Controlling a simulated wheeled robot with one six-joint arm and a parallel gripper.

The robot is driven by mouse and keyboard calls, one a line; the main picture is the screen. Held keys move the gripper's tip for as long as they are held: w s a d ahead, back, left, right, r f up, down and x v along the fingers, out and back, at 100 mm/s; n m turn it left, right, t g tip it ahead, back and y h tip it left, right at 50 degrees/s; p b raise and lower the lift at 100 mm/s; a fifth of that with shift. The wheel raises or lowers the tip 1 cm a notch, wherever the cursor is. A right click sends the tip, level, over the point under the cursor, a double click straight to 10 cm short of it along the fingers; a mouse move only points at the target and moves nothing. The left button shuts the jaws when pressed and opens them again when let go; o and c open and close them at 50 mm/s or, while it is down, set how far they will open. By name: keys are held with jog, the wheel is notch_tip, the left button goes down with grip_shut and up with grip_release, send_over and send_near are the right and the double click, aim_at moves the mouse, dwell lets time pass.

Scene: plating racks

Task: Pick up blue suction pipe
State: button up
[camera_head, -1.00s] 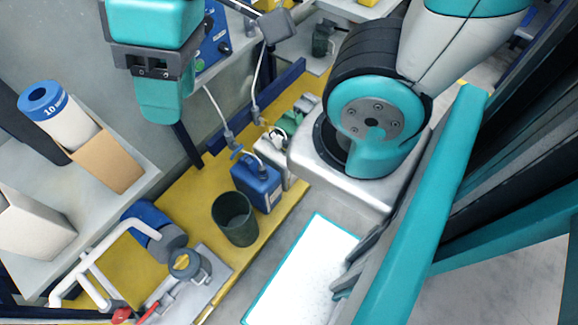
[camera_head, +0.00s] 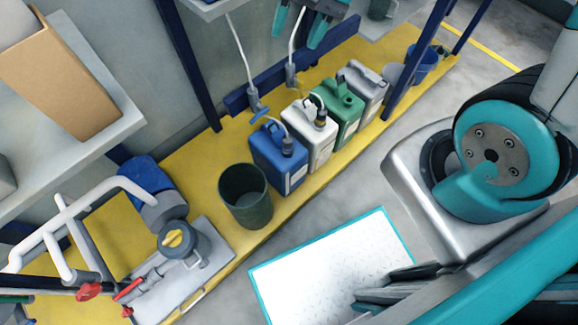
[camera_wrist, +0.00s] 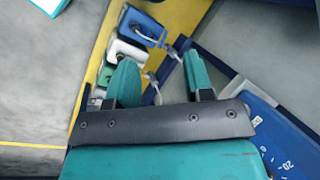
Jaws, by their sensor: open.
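The suction pipe with the blue part (camera_head: 257,109) hangs on a white hose at the wall, behind the blue canister (camera_head: 278,162). A second, grey pipe (camera_head: 291,76) hangs to its right. My gripper (camera_head: 298,32) is at the top edge in the head view, open and empty, near the second pipe's hose. In the wrist view, my gripper (camera_wrist: 161,77) has its fingers spread. A grey pipe end (camera_wrist: 172,53) shows beyond them, apart from both fingers, and another (camera_wrist: 152,78) shows between them. Which of these is the blue one is hard to tell.
White (camera_head: 311,138), green (camera_head: 340,112) and grey (camera_head: 366,91) canisters stand in a row on the yellow platform (camera_head: 232,150). A dark green bin (camera_head: 245,197) and a pump (camera_head: 187,240) are at left. A blue post (camera_head: 187,65) rises by the wall.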

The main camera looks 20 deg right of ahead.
aim_at(287, 138)
jog(key=w+d+f+m+b, duration=0.2)
jog(key=f+m+b, duration=0.25)
jog(key=f, duration=0.55)
jog(key=w+d+f+m+b, duration=0.3)
jog(key=f+m+b, duration=0.15)
jog(key=f, duration=0.45)
jog(key=w+d+f+m+b, duration=0.25)
jog(key=f+b, duration=0.35)
jog(key=f, duration=0.4)
jog(key=shift+m, duration=0.55)
jog(key=b+x, duration=0.5)
jog(key=x, duration=0.6)
jog(key=shift+s+a+b, duration=0.1)
jog(key=shift+a+b, duration=0.15)
jog(key=shift+b, duration=0.05)
jog(key=b+x, duration=0.4)
jog(key=x, duration=0.2)
jog(key=shift+f+b, duration=0.15)
jog(key=shift+b, duration=0.15)
grip_shut()
